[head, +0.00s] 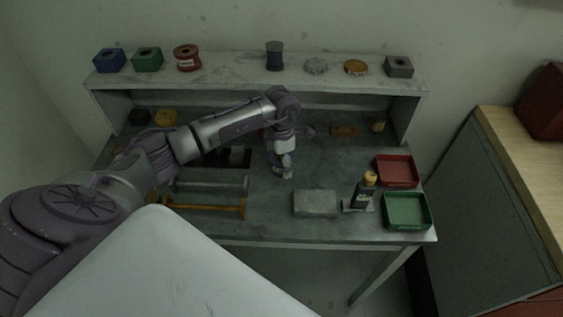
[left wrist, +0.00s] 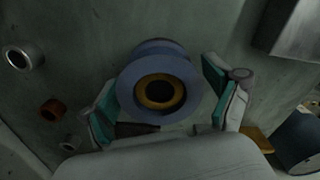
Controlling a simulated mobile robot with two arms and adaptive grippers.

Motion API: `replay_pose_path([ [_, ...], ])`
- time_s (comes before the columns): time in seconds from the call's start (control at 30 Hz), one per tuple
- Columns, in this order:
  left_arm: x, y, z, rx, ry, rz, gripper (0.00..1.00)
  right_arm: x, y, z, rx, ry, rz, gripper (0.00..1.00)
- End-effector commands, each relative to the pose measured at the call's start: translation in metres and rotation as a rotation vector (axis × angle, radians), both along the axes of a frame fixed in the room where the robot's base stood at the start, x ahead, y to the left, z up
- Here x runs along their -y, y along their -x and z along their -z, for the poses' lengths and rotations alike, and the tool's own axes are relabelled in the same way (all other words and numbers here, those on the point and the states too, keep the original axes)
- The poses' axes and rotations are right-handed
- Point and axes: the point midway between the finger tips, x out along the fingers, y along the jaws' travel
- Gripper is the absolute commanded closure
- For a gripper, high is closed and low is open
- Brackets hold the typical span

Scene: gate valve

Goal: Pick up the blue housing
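In the left wrist view, a blue-grey flanged round part (left wrist: 158,52), which looks like the blue housing, stands with a gold ring around its dark bore (left wrist: 160,92). My left gripper (left wrist: 165,105) has its teal-padded fingers spread on either side of it. A gap shows at the right finger; whether the left finger touches cannot be told. In the head view my left gripper (head: 283,172) points down over the middle of the table, and it mostly hides the part there. My right gripper is not in view.
A grey block (head: 315,203), a dark bottle with a yellow cap (head: 364,190), a red tray (head: 397,171) and a green tray (head: 407,211) are to the right. A yellow bar (head: 205,206) lies front left. The back shelf (head: 230,77) holds several parts, including a blue block (head: 110,61).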

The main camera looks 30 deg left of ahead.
Motion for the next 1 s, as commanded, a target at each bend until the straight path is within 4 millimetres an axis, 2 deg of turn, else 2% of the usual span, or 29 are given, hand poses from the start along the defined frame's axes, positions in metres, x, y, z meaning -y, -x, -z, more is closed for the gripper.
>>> replay_pose_path([
  [0.03,0.0,0.0,0.0,0.0,0.0,0.0,0.27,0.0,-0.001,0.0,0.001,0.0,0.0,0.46],
  [0.07,0.0,0.0,0.0,0.0,0.0,0.0,0.32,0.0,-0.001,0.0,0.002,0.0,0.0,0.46],
  [0.4,0.0,0.0,-0.001,0.0,0.0,0.0,0.88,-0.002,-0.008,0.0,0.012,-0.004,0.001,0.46],
  [0.47,0.0,0.0,-0.001,0.0,0.0,0.0,0.97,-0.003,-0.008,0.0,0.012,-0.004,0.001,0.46],
  [0.77,0.0,-0.002,-0.004,0.005,0.001,0.0,0.97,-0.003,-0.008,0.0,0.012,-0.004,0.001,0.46],
  [1.0,0.0,-0.002,-0.017,0.007,0.0,0.001,0.97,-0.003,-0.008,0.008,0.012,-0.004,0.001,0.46],
])
